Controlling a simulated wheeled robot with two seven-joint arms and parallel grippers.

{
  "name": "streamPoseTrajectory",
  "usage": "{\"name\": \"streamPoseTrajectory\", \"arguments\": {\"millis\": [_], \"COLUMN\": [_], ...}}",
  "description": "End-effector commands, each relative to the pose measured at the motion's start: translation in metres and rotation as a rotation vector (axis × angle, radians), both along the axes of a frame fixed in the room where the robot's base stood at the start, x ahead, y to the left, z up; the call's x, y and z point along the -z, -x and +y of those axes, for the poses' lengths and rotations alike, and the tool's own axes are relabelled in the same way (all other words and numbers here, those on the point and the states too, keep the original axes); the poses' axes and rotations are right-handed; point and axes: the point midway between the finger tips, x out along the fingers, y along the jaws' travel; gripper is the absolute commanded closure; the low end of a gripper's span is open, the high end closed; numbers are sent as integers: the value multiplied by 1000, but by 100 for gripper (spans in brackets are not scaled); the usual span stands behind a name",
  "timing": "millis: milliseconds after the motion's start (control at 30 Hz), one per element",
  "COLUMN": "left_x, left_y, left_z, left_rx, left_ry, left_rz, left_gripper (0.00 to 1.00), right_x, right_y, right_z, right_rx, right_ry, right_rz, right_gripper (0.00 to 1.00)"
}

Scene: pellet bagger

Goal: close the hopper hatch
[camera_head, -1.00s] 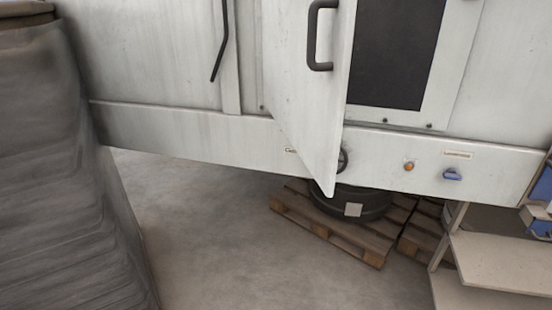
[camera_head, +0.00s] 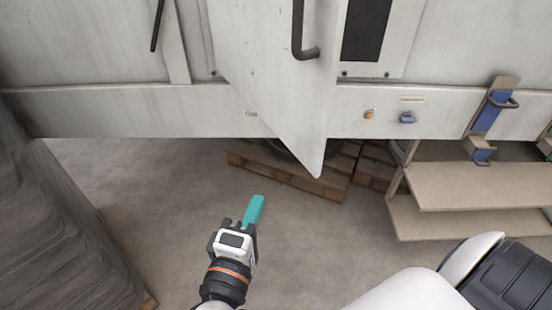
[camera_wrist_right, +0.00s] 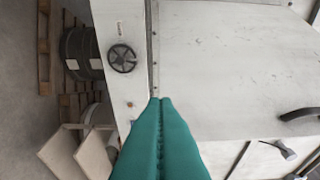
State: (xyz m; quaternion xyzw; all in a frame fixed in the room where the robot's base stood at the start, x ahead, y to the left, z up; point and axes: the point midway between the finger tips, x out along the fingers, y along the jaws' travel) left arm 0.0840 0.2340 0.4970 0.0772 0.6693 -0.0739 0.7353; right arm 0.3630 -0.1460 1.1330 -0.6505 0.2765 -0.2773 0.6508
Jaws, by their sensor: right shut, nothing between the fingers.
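The hopper hatch (camera_head: 275,85) is a white panel standing open, swung out toward me from the pale machine front. Its dark bar handle (camera_head: 303,45) is near its right edge. A dark opening (camera_head: 366,28) shows right of it. My right gripper (camera_head: 256,203), with teal fingers, is below and left of the hatch's lower corner, apart from it in the head view. Its fingers are shut and empty. In the right wrist view the shut fingers (camera_wrist_right: 160,103) point at a white panel (camera_wrist_right: 230,55) that looks like the hatch, with a dark handle (camera_wrist_right: 298,113) at the right. My left gripper is not in view.
An orange button (camera_head: 369,114) and a blue knob (camera_head: 407,117) sit on the lower machine beam. Wooden pallets (camera_head: 300,178) lie beneath. A beige shelf unit (camera_head: 480,187) stands right, a dark wrapped stack (camera_head: 50,215) left. The floor between is open.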

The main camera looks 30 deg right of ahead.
Motion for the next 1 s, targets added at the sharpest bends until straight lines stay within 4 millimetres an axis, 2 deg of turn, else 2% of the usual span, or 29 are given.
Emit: {"name": "streamPoseTrajectory", "arguments": {"millis": [433,700,1000], "left_x": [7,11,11], "left_y": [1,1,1], "left_z": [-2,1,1], "left_rx": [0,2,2], "left_ry": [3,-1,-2], "left_rz": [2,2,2], "left_gripper": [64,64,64], "right_x": [0,2,1], "right_y": [-64,-62,-62], "right_z": [-65,-99,-104], "right_rx": [-1,-2,-3], "right_ry": [5,2,1], "right_rz": [-3,1,2], "right_gripper": [100,100,100]}}
